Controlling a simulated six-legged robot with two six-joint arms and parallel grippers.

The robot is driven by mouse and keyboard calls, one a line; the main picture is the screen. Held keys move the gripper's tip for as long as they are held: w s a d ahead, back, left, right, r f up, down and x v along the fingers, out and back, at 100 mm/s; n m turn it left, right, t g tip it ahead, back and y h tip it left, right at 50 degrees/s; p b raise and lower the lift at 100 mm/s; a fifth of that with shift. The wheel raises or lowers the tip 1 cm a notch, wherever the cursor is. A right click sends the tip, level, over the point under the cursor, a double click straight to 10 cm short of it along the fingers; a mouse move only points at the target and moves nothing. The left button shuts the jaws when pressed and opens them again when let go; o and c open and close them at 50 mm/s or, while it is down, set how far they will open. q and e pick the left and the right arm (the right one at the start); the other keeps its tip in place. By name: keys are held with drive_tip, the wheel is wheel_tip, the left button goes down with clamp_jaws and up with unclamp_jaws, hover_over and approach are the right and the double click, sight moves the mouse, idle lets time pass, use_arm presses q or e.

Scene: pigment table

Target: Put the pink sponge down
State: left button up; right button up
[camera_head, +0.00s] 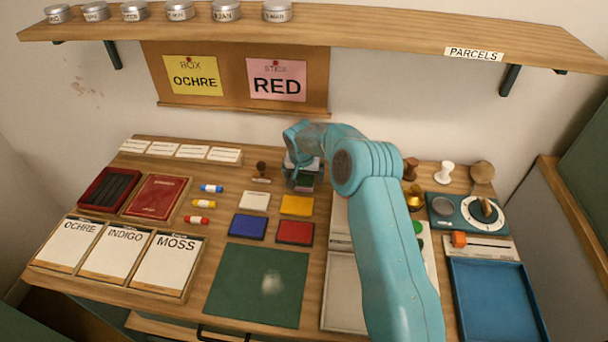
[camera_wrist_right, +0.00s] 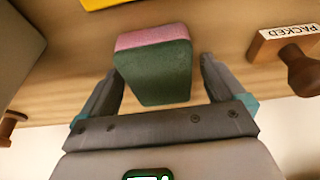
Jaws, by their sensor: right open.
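The pink sponge (camera_wrist_right: 152,62), a block with a pink part and a dark green part, sits between the fingers of my right gripper (camera_wrist_right: 160,80) in the right wrist view. The fingers are open, with a clear gap on the right side and a narrow one on the left. The sponge appears to stand on the wooden table. In the head view my right gripper (camera_head: 303,178) is low over the back middle of the table, and my arm and hand mostly hide the sponge. My left gripper is not in view.
Yellow (camera_head: 297,205) and red (camera_head: 295,232) pads lie in front. A green mat (camera_head: 258,285) and blue tray (camera_head: 497,300) lie nearer the front.

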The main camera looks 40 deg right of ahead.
drive_tip(key=b+v, duration=0.1)
drive_tip(key=v, duration=1.1)
drive_tip(key=shift+r, duration=0.15)
